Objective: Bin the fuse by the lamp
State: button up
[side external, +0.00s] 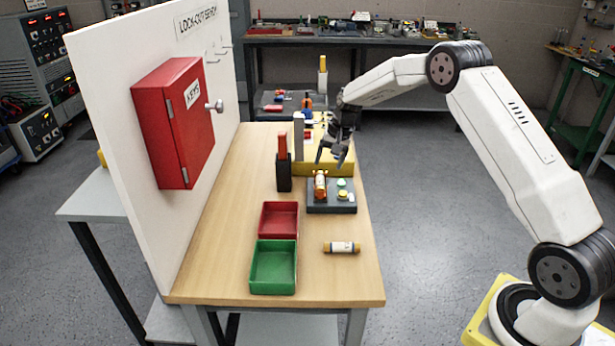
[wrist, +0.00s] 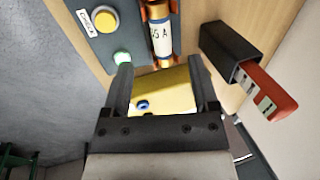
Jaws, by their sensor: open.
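A fuse (side external: 320,186) with orange-brown ends and a pale label sits on a dark grey test block (side external: 331,209), next to a green lamp (side external: 341,184). In the wrist view this fuse (wrist: 161,35) reads "5 A" in part, and the green lamp (wrist: 122,58) is to its left. My gripper (side external: 330,161) is open and empty above the back of the block. In the wrist view its fingers (wrist: 160,75) are apart, just below the fuse's near end in the picture. A red tray (side external: 279,218) and a green tray (side external: 273,267) stand on the bench.
A second fuse (side external: 341,247) lies loose right of the trays. A black holder (side external: 284,184) with a red-handled piece (side external: 282,147) stands left of the block. A yellow box (side external: 318,165) is behind it. A red key cabinet (side external: 172,122) hangs on the white panel.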

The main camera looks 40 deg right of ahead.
aim_at(322, 182)
jog(key=shift+x, duration=3.8)
jog(key=shift+c, duration=0.2)
grip_shut()
